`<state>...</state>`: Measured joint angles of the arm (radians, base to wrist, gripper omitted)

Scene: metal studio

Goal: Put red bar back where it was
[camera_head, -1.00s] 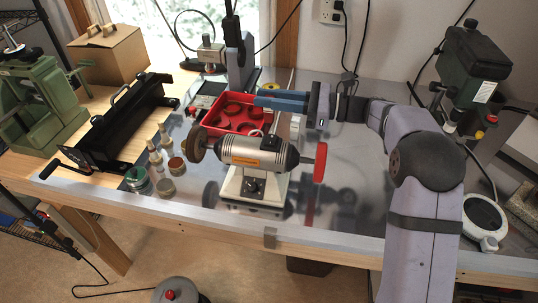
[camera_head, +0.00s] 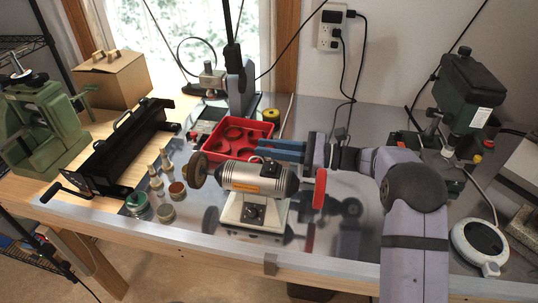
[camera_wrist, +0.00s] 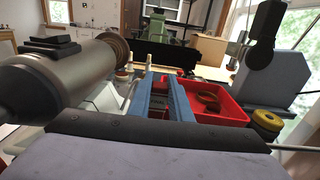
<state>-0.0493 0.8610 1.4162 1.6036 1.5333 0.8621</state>
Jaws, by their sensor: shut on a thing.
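My gripper (camera_head: 262,150) is low behind the silver polishing motor (camera_head: 258,177), its blue fingers pointing left at the right side of the red tray (camera_head: 204,143). In the wrist view the blue fingers (camera_wrist: 162,84) reach forward with a narrow gap between them, the tray just to their right. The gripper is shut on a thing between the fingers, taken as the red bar. A small reddish patch shows between the fingertips, but the bar's outline is mostly hidden. The tray holds red round shapes.
The motor carries a brown wheel (camera_head: 198,170) at left and a red wheel (camera_head: 319,188) at right, close in front of my fingers. A yellow spool (camera_head: 270,115) stands behind the tray. Small jars (camera_head: 165,213) and bottles are at left.

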